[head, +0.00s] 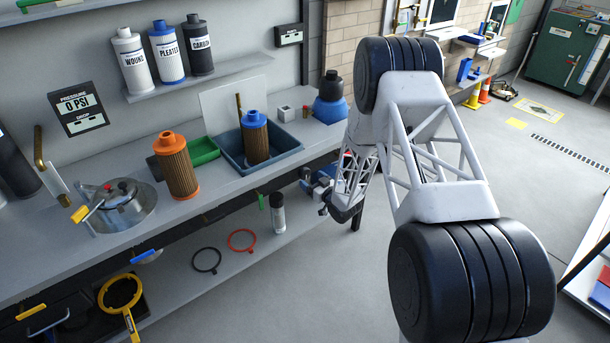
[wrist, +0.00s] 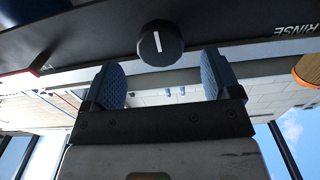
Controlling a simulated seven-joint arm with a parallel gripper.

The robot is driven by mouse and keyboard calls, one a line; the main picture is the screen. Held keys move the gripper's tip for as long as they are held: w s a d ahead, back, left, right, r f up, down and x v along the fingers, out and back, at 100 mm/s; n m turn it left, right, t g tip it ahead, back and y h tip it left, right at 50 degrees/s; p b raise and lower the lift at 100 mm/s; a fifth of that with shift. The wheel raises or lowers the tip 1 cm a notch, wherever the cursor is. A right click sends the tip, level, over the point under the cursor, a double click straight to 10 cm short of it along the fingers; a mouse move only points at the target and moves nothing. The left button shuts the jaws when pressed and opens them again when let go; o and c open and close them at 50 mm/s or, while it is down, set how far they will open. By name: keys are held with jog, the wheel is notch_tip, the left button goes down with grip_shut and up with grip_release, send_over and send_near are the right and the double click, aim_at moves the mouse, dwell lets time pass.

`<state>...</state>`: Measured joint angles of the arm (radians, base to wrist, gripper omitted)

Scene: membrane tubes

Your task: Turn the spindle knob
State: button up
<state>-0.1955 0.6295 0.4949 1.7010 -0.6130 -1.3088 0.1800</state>
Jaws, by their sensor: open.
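A round black knob (wrist: 160,43) with a white pointer line sits on a dark panel (wrist: 70,30) at the top of the wrist view. I cannot pick the knob out in the head view. My gripper (wrist: 162,76) is open and empty, its two blue ribbed pads wide apart. The knob lies just beyond the fingertips, roughly centred between them, and the pads do not appear to touch it. In the head view my gripper is small beside the bench front and partly hidden by my arm.
"RINSE" lettering (wrist: 293,29) shows upside down on the panel. On the bench (head: 215,207) stand an orange-capped filter (head: 176,168), a blue-capped filter in a blue tray (head: 228,157), and a metal housing (head: 118,205). A spray can (head: 278,212) stands on the lower shelf.

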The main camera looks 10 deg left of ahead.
aim_at(306, 175)
jog(key=shift+x, duration=2.55)
jog(key=c, duration=0.9)
